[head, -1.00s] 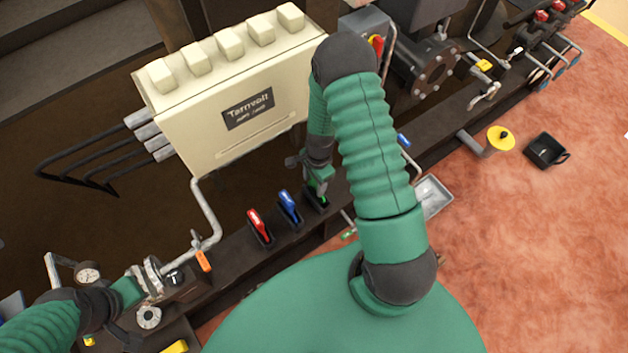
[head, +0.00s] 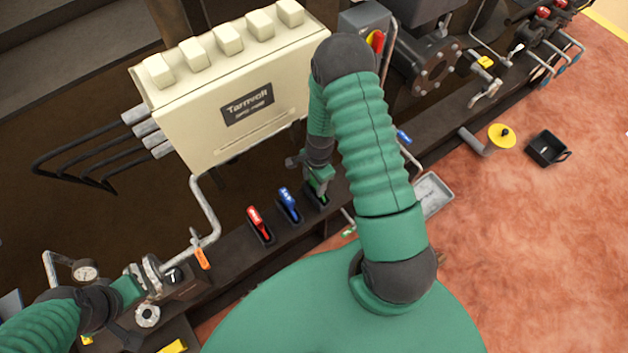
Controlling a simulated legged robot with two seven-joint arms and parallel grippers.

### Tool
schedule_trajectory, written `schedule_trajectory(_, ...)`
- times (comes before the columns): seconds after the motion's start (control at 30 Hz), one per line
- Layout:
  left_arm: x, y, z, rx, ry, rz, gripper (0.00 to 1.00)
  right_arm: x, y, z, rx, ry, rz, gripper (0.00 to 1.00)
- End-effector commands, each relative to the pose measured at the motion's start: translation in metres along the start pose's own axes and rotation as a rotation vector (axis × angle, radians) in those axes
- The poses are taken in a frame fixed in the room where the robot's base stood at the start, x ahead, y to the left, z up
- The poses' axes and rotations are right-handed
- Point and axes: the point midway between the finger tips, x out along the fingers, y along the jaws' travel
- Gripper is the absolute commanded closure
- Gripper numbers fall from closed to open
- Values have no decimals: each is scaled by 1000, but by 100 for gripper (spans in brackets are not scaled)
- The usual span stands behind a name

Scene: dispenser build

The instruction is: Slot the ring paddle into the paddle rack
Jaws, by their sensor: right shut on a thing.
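The paddle rack is a row of black slots on the dark beam, with a bare part of it beside the blue paddle (head: 296,217). A red paddle (head: 257,219) and the blue paddle (head: 286,197) stand in two slots. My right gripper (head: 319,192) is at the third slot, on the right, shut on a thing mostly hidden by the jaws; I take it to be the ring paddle. I cannot tell how deep it sits. My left gripper (head: 143,281) is by the pipe fitting at lower left; its jaws are unclear.
A cream box (head: 240,108) with several knobs stands behind the rack. A bent grey pipe (head: 206,212) with an orange tag (head: 201,257) runs left of it. A grey tray (head: 433,196), a yellow disc (head: 502,136) and a black bin (head: 547,149) lie right, with open floor around.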

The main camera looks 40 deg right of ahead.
Motion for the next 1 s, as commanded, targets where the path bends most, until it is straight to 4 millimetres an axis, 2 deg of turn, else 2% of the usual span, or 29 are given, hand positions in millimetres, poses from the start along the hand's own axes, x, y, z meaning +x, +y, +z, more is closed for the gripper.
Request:
schedule_trajectory(0.27, 0, 0, 0, 0, 0, 0, 100, 0, 0, 0, 0, 0, -1, 100)
schedule_trajectory(0.3, 0, 0, 0, 0, 0, 0, 100, 0, 0, 0, 0, 0, -1, 43)
schedule_trajectory(0.47, 0, 0, 0, 0, 0, 0, 100, 0, 0, 0, 0, 0, -1, 22)
schedule_trajectory(0.7, 0, 0, 0, 0, 0, 0, 100, 0, 0, 0, 0, 0, 0, 20)
schedule_trajectory(0.87, 0, 0, 0, 0, 0, 0, 100, 0, 0, 0, 0, 0, 0, 0)
schedule_trajectory(1.0, 0, 0, 0, 0, 0, 0, 100, 0, 0, 0, 0, 0, 0, 0)
